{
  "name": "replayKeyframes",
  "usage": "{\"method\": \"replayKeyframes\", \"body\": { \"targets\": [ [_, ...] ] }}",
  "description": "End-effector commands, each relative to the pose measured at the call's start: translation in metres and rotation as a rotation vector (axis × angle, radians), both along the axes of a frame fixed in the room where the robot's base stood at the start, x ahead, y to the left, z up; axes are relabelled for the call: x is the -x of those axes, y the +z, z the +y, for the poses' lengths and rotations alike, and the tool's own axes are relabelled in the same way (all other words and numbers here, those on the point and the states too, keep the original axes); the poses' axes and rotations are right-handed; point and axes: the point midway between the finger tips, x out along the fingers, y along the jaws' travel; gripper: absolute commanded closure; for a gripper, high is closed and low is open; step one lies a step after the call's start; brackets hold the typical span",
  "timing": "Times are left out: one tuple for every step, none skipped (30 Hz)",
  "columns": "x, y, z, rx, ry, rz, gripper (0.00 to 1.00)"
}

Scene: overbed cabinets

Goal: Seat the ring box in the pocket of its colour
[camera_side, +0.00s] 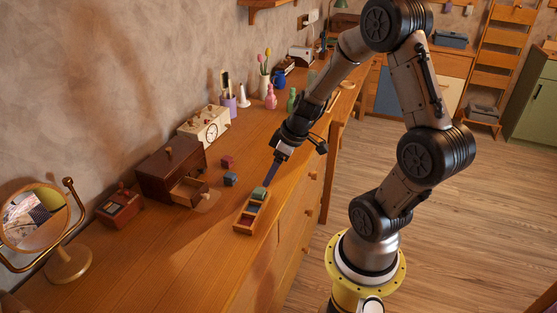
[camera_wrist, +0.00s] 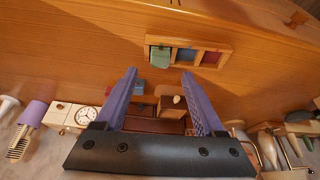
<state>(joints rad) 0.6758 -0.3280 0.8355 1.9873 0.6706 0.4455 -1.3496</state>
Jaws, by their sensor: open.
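A wooden tray (camera_side: 238,227) with a row of three pockets lies near the dresser's front edge; it also shows in the wrist view (camera_wrist: 228,47). A green ring box (camera_side: 260,193) is at its far-end pocket, standing above the rim and looking slightly askew in the wrist view (camera_wrist: 160,58). I cannot tell how deep it sits. The blue pocket (camera_wrist: 185,57) and red pocket (camera_wrist: 211,58) look empty. My gripper (camera_wrist: 159,74) is open, its fingertips close to the green box but not visibly touching it. In the side view my gripper (camera_side: 270,182) is just above it.
A blue box (camera_side: 230,180) and a red box (camera_side: 228,161) stand loose behind the tray. A dark wooden cabinet (camera_side: 168,168) with an open drawer (camera_side: 188,191) is to the left. A clock (camera_side: 211,131) and vases stand farther back.

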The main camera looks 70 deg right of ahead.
Motion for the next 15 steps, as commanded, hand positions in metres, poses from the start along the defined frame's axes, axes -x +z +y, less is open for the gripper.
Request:
{"method": "replayKeyframes", "body": {
  "targets": [
    [0.004,0.011,-0.001,0.003,-0.002,-0.004,0.29],
    [0.006,0.015,-0.001,0.002,-0.002,-0.003,0.29],
    [0.008,0.021,-0.002,0.002,-0.002,-0.003,0.29],
    [0.010,0.026,-0.002,0.003,-0.001,-0.002,0.29],
    [0.012,0.029,-0.002,0.002,-0.002,-0.002,0.29],
    [0.013,0.033,-0.002,0.000,-0.001,-0.002,0.29],
    [0.015,0.036,-0.002,0.000,0.000,-0.001,0.29],
    [0.016,0.038,-0.002,0.001,0.000,-0.001,0.29],
    [0.017,0.041,-0.002,0.000,-0.002,-0.001,0.29],
    [0.018,0.043,-0.001,-0.001,-0.002,-0.001,0.29],
    [0.018,0.045,0.000,-0.001,0.000,-0.001,0.29],
    [0.018,0.050,0.004,0.001,0.005,-0.002,0.29],
    [0.017,0.054,0.008,0.000,0.007,-0.004,0.29],
    [0.017,0.059,0.014,0.000,0.011,-0.005,0.29],
    [0.017,0.069,0.025,0.000,0.017,-0.007,0.29]
  ]
}}
